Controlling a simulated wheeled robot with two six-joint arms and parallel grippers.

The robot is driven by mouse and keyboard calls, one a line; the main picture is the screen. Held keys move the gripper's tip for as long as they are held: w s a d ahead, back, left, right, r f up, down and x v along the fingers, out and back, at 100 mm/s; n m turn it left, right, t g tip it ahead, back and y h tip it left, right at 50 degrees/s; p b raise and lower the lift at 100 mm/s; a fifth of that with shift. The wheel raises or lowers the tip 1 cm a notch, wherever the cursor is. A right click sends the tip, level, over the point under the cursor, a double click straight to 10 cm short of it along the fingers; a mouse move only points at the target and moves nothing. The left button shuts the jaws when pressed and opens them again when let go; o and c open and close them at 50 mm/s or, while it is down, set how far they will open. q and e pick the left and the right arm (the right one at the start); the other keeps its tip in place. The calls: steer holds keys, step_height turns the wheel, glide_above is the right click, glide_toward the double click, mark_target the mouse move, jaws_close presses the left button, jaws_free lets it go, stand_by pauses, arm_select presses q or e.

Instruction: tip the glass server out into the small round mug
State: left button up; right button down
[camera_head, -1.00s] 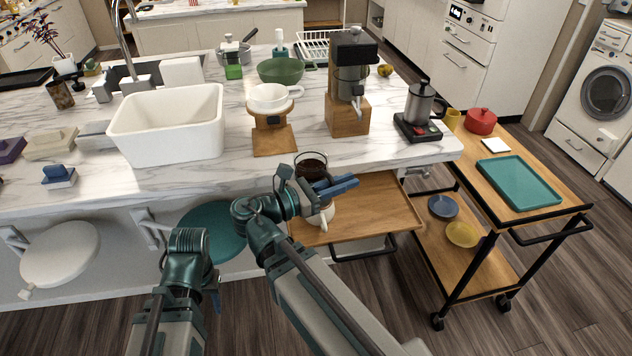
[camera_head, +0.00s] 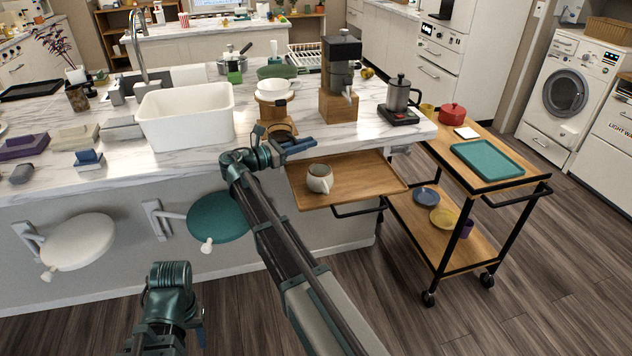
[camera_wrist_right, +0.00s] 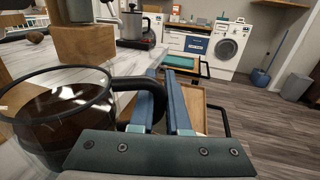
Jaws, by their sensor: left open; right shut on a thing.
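The small round mug (camera_head: 320,179) is pale and stands upright on the pull-out wooden board, in clear sight. My right gripper (camera_head: 297,147) is left of and above it, by the counter's front edge, shut on the dark handle of the glass server (camera_wrist_right: 58,118). In the right wrist view the server looks upright, with dark liquid inside. In the head view it is mostly hidden behind my gripper, in front of the wooden dripper stand. My left gripper (camera_head: 200,328) hangs low at bottom left, largely hidden by its arm; it is open and no object shows in it.
The wooden board (camera_head: 365,181) juts out below the counter, clear around the mug. A dripper stand (camera_head: 275,92), a grinder (camera_head: 340,75) and a kettle (camera_head: 399,92) stand on the counter. A trolley (camera_head: 470,240) is to the right. Stools (camera_head: 75,241) are at left.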

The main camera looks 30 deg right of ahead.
mark_target(322, 182)
steer(key=shift+w, duration=0.2)
steer(key=shift+s+f, duration=0.1)
steer(key=shift+s+d+f+m+y, duration=0.2)
steer(key=shift+f+m+y, duration=0.15)
steer(key=shift+f, duration=0.2)
steer(key=shift+s+d+f+m+y, duration=0.2)
steer(key=shift+f+m+y, duration=0.15)
steer(key=shift+f, duration=0.2)
steer(key=shift+s+d+f+m+t+y+p, duration=0.15)
steer(key=shift+s+d+f+m+y+p, duration=0.1)
steer(key=shift+f+m+y+p, duration=0.25)
steer(key=shift+s+d+f+m+t+y+p, duration=0.15)
steer(key=shift+s+d+f+m+y+p, duration=0.1)
steer(key=shift+f+m+y+p, duration=0.2)
steer(key=shift+s+d+f, duration=0.1)
steer(key=shift+f, duration=0.3)
steer(key=shift+s+d+f+m+t+y+p, duration=0.1)
steer(key=shift+s+d+m+t+y+p, duration=0.1)
steer(key=shift+m+y+p, duration=0.2)
steer(key=shift+s+d+m+t+y+p, duration=0.1)
steer(key=shift+m+t+y+p, duration=0.15)
steer(key=shift+y+p, duration=0.1)
steer(key=shift+w+a+f+m+t+y+p, duration=0.1)
steer(key=shift+w+a+m+t+y+p, duration=0.1)
steer(key=shift+m+t+y+p, duration=0.3)
stand_by(0.4)
